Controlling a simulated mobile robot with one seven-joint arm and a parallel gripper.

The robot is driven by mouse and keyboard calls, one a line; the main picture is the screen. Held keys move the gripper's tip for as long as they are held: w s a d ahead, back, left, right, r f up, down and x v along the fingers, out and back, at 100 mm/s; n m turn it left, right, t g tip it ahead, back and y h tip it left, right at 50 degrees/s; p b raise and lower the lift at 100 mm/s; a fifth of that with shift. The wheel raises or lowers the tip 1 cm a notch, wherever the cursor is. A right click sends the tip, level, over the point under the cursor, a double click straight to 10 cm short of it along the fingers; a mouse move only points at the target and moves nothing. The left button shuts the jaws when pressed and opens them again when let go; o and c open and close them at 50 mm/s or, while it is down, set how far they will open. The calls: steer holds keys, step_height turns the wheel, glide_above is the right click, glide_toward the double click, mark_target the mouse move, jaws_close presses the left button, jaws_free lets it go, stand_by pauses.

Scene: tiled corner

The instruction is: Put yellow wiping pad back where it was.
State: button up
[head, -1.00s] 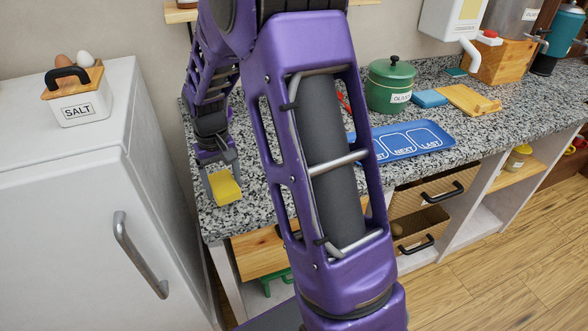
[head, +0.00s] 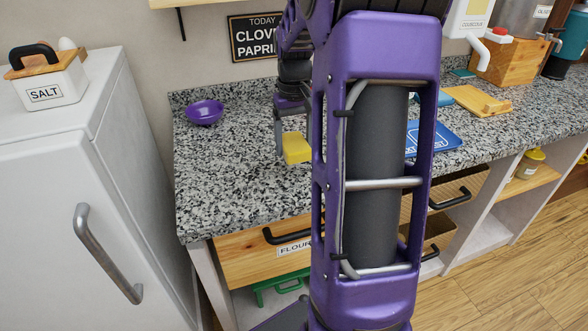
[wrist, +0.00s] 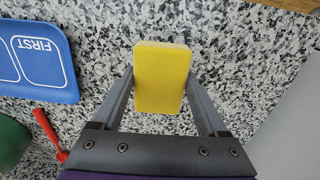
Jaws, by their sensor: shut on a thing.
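The yellow wiping pad (head: 297,148) is held between the fingers of my gripper (head: 280,142), above the speckled counter, in the head view. In the wrist view the pad (wrist: 162,78) sits between both fingertips of my gripper (wrist: 160,85), with the counter behind it. My gripper is shut on the pad. My arm hides part of the counter to the right of the pad in the head view.
A purple bowl (head: 205,112) stands at the back left of the counter (head: 225,180). A blue tray (head: 435,138) lies to the right; it also shows in the wrist view (wrist: 38,62), near a red-handled thing (wrist: 48,133). The counter's left front is clear.

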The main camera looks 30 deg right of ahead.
mark_target(294, 174)
steer(key=shift+f+b, duration=0.5)
steer(key=shift+f, duration=2.55)
steer(key=shift+f, duration=0.15)
steer(key=o, duration=1.1)
step_height(294, 174, up, 12)
steer(key=shift+r+p, duration=0.15)
steer(key=shift+p, duration=0.9)
